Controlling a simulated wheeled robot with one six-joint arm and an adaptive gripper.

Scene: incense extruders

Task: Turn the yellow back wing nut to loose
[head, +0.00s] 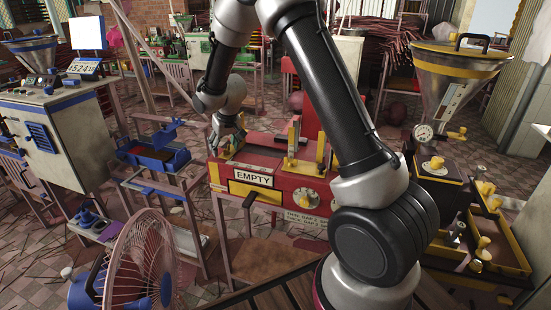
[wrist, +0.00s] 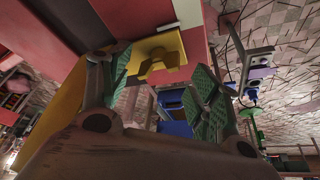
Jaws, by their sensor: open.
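My gripper (head: 224,146) is at the left end of the red machine (head: 262,163) in the head view. In the wrist view my gripper (wrist: 160,68) is open, with its two green-padded fingers apart. A yellow wing-nut-shaped piece (wrist: 155,58) shows between and just beyond the fingertips, against a red surface. I see no clear contact between it and the pads. In the head view my gripper and arm cover this spot, so I cannot make out the wing nut there.
The red machine carries an EMPTY sign (head: 253,177) and a round dial (head: 305,196). A blue tray-like stand (head: 155,155) is to its left. A pink fan (head: 140,262) stands in the left foreground. A steel hopper (head: 455,75) is at the right.

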